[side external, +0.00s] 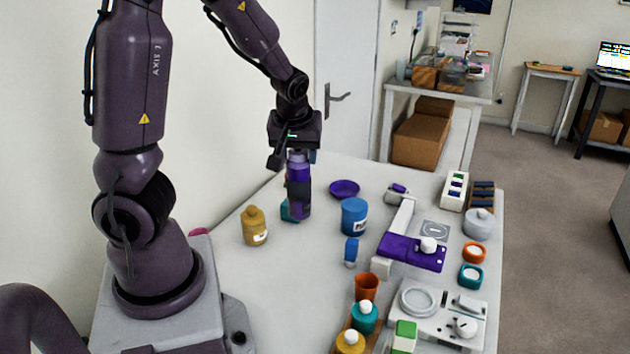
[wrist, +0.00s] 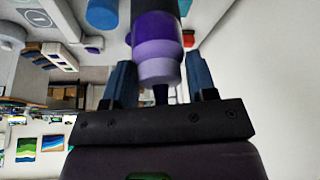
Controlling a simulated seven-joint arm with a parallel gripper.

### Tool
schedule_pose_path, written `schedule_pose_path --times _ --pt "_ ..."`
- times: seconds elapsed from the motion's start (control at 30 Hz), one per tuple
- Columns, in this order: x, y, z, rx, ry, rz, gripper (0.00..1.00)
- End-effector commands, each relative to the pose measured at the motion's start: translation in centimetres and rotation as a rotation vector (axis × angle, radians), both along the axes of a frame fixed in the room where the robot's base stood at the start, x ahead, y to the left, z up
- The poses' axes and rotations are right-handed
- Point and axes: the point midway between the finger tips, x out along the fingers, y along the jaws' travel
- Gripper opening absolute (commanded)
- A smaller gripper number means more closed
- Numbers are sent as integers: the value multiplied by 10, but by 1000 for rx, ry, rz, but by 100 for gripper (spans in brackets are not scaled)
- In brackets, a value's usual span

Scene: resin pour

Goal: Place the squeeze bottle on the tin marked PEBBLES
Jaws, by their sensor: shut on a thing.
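My gripper (side external: 298,155) points down and is shut on a purple squeeze bottle (side external: 298,190) with a lilac band. The bottle hangs upright; whether its base clears the table cannot be told. In the wrist view the bottle (wrist: 155,35) sits between the two blue fingers of my gripper (wrist: 160,80). A blue tin (side external: 352,215) with a white label stands on the table to the right of the bottle, apart from it. The label is too small to read in full. A blue round thing (wrist: 103,13) at the wrist view's top looks like this tin.
A teal thing (side external: 286,211) is partly hidden behind the held bottle. A mustard bottle (side external: 255,226) stands to the left. A purple dish (side external: 344,188) lies behind the tin, and a small blue bottle (side external: 351,252) stands in front. A purple-topped device (side external: 412,251) is at the right.

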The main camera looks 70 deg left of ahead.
Motion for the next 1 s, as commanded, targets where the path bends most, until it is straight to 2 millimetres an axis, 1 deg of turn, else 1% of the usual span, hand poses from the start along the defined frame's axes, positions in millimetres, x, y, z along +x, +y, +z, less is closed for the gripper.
schedule_pose_path --times 0.03,0.1,0.23,0.4,0.5,0.6,0.67,0.73,0.77,0.87,1.0 --pt "1 4 7 1 -6 9 7" --pt "6 4 17 1 -7 0 7" --pt "17 -2 41 3 -8 -29 7" --pt "26 -16 79 5 -9 -75 7" --pt "28 -27 99 5 -6 -98 7" --pt "29 -39 112 4 -4 -118 7" --pt "29 -45 116 4 -2 -125 7" --pt "28 -41 112 2 2 -103 7" --pt "30 -40 110 3 3 -99 7" --pt "46 -30 101 3 6 -95 7" --pt "74 -15 86 2 6 -94 7"
